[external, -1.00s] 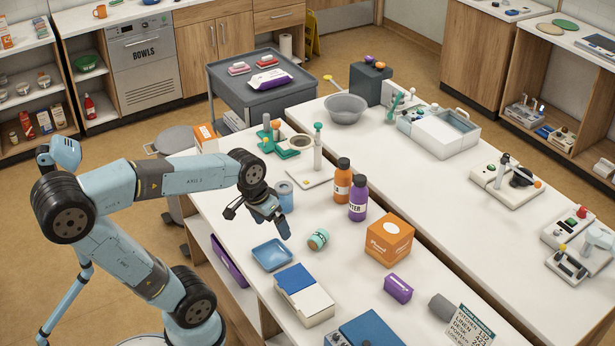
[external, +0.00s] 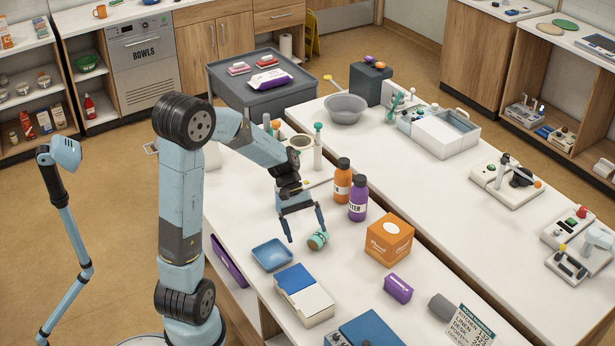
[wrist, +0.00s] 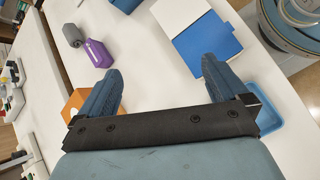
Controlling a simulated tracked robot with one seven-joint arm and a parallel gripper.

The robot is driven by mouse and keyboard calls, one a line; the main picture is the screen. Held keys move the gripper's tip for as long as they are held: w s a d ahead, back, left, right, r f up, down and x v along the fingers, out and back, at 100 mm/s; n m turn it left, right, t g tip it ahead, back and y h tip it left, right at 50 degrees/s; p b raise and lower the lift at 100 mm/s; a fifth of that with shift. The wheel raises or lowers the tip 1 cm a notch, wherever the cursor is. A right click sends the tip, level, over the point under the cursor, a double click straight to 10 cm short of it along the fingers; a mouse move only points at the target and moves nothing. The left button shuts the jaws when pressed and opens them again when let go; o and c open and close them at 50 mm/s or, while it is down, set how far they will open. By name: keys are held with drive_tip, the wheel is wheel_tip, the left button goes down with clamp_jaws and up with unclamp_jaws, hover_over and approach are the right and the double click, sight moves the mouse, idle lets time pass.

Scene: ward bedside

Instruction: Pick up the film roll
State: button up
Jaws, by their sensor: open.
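A small teal roll with a paler band (external: 318,240), which looks like the film roll, lies on the white table in the external view. My gripper (external: 306,233) is above the table close to this roll, fingers spread and pointing down. The right finger is just above the roll in the picture; I cannot tell whether they touch. In the wrist view my gripper (wrist: 163,68) is open, with only bare white tabletop visible between its fingers. The teal roll is not visible there.
A blue tray (external: 272,254) and a white-and-blue box (external: 304,294) lie nearby. An orange box (external: 389,240), purple box (external: 398,289), grey roll (external: 441,307), orange bottle (external: 343,178) and purple bottle (external: 358,198) stand to the right. Some bare tabletop lies between them.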

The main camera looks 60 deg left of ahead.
drive_tip(key=w+a+f+n+t+h, duration=0.4)
drive_tip(key=a+n, duration=0.1)
drive_tip(key=a, duration=0.2)
drive_tip(key=w+a+f+n+t+h, duration=0.4)
drive_tip(key=w+a+n, duration=0.1)
drive_tip(key=a+n, duration=0.1)
approach(322, 236)
drive_tip(key=x, duration=0.3)
drive_tip(key=shift+d, duration=0.15)
drive_tip(key=shift+w+d+f, duration=0.1)
drive_tip(key=shift+d, duration=0.1)
drive_tip(key=shift+x, duration=3.55)
drive_tip(key=shift+c, duration=0.4)
drive_tip(key=c, duration=0.9)
drive_tip(key=shift+c, duration=0.2)
